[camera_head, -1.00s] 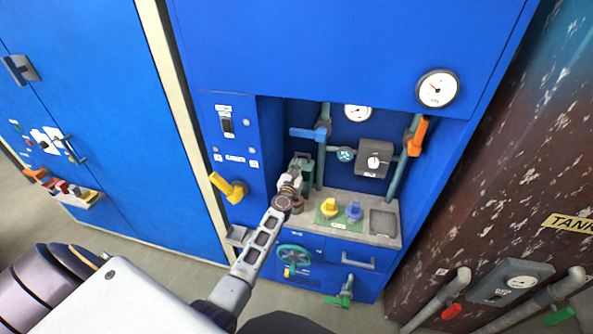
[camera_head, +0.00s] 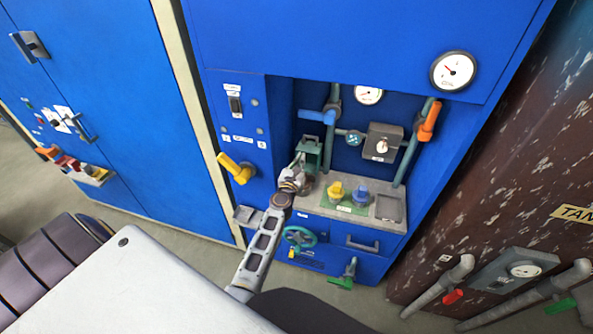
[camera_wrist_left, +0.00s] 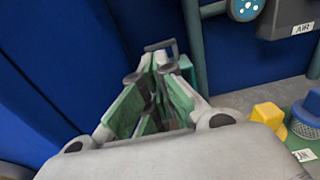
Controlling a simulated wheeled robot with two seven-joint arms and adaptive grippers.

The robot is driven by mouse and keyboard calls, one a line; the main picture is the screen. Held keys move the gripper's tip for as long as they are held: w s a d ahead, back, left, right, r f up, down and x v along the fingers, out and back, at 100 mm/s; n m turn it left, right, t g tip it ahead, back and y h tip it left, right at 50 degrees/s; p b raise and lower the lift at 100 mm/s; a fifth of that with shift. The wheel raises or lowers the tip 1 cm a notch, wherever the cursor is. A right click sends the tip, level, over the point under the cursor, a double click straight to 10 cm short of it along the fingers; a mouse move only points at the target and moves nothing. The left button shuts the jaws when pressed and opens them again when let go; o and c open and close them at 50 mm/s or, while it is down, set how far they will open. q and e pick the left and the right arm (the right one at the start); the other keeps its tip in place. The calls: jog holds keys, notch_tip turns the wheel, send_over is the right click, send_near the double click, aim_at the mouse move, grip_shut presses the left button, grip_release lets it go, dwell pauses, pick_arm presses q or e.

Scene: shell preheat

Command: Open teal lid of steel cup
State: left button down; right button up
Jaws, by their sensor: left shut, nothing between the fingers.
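A teal block-like part (camera_head: 310,152), which looks like the lid, stands at the left end of the grey shelf in the head view. A bit of teal (camera_wrist_left: 187,72) and a dark handle-like bar (camera_wrist_left: 160,46) show beyond the fingers in the left wrist view. The steel cup cannot be made out; my gripper covers that area. My left gripper (camera_head: 300,172) is just in front of the teal part. Its green-padded fingers (camera_wrist_left: 155,100) are shut with nothing between them; contact with the lid cannot be told. My right gripper is not in view.
A blue-handled valve (camera_head: 318,117) and pipes rise behind. A yellow lever (camera_head: 236,170) sticks out at left. A teal handwheel (camera_head: 299,238) is below.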

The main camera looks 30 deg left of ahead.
pick_arm(q)
jog(key=shift+v, duration=2.5)
